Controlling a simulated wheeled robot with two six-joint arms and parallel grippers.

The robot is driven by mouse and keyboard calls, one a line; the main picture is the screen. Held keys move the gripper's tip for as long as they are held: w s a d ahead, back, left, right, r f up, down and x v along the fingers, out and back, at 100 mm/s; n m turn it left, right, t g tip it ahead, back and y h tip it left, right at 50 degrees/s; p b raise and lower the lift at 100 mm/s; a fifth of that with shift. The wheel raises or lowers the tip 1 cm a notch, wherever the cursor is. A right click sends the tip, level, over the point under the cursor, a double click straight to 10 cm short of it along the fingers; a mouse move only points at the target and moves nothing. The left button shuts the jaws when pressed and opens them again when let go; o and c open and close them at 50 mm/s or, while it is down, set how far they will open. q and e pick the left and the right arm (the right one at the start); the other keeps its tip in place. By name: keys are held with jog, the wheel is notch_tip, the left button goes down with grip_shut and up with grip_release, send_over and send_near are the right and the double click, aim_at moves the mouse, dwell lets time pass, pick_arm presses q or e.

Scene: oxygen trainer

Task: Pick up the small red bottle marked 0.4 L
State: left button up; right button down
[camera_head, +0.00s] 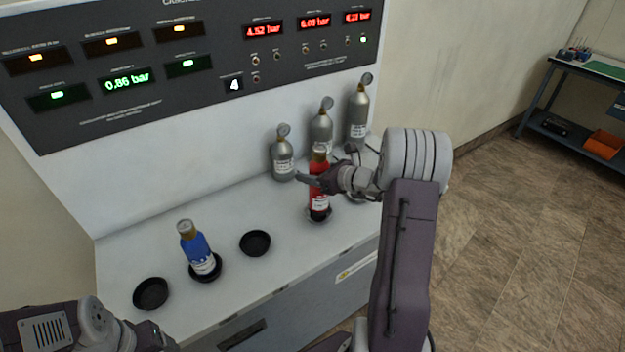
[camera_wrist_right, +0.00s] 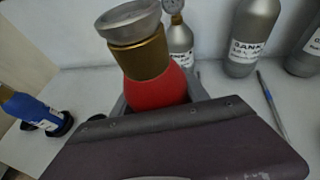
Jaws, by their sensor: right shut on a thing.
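The red bottle (camera_head: 319,200) stands upright at the right part of the white bench, at a dark round holder. It has a brass collar and a pale label whose marking is too small to read. My right gripper (camera_head: 317,182) is shut around its upper body. In the right wrist view the red bottle (camera_wrist_right: 158,88) shows its red shoulder, brass neck and grey cap between the jaws; its lower part is hidden by the gripper. My left arm shows at the bottom left, but its gripper fingers are outside the view.
A blue bottle (camera_head: 197,251) stands in a dark holder at the left. Two empty dark holders (camera_head: 255,243) (camera_head: 151,293) lie on the bench (camera_head: 240,210). Three grey gauge-topped cylinders (camera_head: 321,133) stand close behind the red bottle. A panel with displays (camera_head: 200,60) rises behind.

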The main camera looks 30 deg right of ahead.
jog(key=s+d+r+p, duration=0.1)
jog(key=s+d+r, duration=0.1)
jog(key=d+r, duration=0.6)
jog(key=d, duration=0.3)
jog(key=shift+s+d+r, duration=0.15)
jog(key=shift+d, duration=0.1)
